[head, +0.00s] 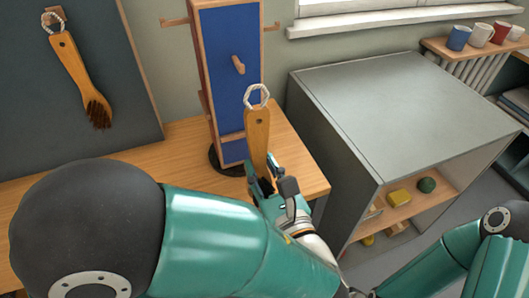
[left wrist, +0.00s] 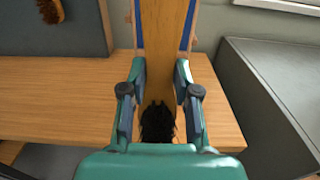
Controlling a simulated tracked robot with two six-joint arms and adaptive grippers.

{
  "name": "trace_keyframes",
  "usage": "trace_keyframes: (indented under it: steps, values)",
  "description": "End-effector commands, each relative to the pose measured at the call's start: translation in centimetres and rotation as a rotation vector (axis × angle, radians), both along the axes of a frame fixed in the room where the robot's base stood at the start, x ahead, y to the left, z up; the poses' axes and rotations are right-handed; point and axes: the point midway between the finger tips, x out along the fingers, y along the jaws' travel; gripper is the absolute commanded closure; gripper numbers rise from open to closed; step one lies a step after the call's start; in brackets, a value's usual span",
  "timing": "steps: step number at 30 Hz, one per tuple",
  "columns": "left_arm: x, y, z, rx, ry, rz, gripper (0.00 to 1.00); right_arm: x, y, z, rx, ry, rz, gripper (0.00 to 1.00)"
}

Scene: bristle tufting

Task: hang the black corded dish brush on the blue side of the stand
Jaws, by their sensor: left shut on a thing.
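The held dish brush (head: 257,138) has a flat wooden handle and a white cord loop (head: 257,96) at its upper end. Its black bristles (left wrist: 157,122) show between the fingers in the left wrist view. My left gripper (head: 262,182) is shut on it and holds it upright, loop up. The stand (head: 226,40) has a blue side facing me with a wooden peg (head: 238,65); more pegs stick out at its sides. In the head view the loop appears below and right of that peg, apart from it. The right gripper is not in view.
A brown-bristled brush (head: 78,75) hangs by its cord on a dark board (head: 110,40) at left. The stand is on a wooden table (head: 180,140). A grey cabinet (head: 410,105) with small objects inside stands right. Cups (head: 480,35) sit on a shelf behind it.

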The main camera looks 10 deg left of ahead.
Motion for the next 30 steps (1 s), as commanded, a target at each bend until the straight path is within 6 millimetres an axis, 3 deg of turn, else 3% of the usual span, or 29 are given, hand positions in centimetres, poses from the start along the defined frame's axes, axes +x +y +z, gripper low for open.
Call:
trace_keyframes:
  steps: [2,8,30]
  values:
    - [-0.3,-0.7,0.4,0.01,-0.013,-0.026,1.0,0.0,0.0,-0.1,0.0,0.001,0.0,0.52]
    - [0.2,0.2,0.3,0.01,-0.013,-0.011,1.0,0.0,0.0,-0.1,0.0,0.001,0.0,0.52]
    - [4.4,3.4,-0.4,0.008,-0.012,0.001,1.0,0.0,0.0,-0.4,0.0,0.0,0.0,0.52]
